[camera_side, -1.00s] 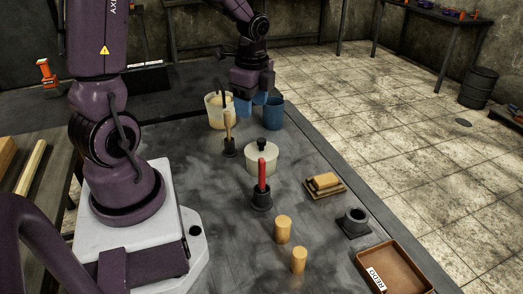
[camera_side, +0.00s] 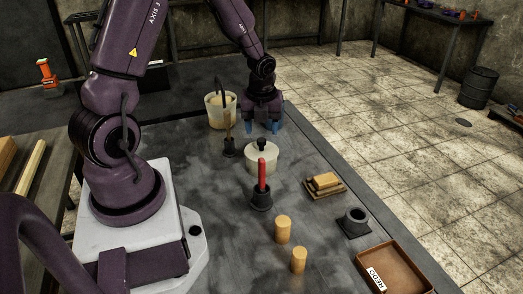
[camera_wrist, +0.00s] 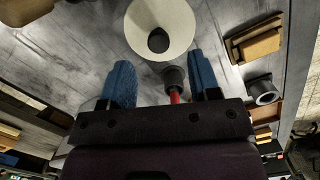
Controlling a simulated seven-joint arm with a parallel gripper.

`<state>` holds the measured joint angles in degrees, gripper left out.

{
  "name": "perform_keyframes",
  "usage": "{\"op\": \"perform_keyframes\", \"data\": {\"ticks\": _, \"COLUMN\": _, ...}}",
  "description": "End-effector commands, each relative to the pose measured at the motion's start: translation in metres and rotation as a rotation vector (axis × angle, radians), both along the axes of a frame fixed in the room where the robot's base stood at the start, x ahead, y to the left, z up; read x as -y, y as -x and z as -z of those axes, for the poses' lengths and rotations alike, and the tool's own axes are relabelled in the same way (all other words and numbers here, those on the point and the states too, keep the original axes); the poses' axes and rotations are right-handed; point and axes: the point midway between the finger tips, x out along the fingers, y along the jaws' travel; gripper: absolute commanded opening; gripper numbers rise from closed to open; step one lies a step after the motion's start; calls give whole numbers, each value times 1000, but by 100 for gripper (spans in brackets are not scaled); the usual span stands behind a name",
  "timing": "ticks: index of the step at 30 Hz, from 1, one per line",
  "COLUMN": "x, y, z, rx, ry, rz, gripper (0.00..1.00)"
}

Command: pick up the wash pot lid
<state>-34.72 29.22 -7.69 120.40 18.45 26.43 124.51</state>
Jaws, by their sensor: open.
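In the wrist view the fingers (camera_wrist: 163,72) are spread apart, below the lid in the picture; neither is around the knob.
A red-handled tool (camera_side: 262,173) stands in a black holder in front of the pot. A brush-like tool (camera_side: 228,130) stands left of it. A pale bucket (camera_side: 213,113) is behind. Wooden blocks (camera_side: 324,183), two tan cylinders (camera_side: 283,230) and a brown tray (camera_side: 408,262) lie nearer the front.

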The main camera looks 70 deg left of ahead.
Motion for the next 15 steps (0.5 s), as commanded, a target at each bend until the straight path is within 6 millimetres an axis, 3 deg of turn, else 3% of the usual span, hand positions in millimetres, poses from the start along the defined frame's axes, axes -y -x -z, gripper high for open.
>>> {"op": "perform_keyframes", "data": {"ticks": 15, "x": -8, "y": -2, "z": 55, "rx": -1, "ry": 0, "rz": -1, "gripper": 56}}
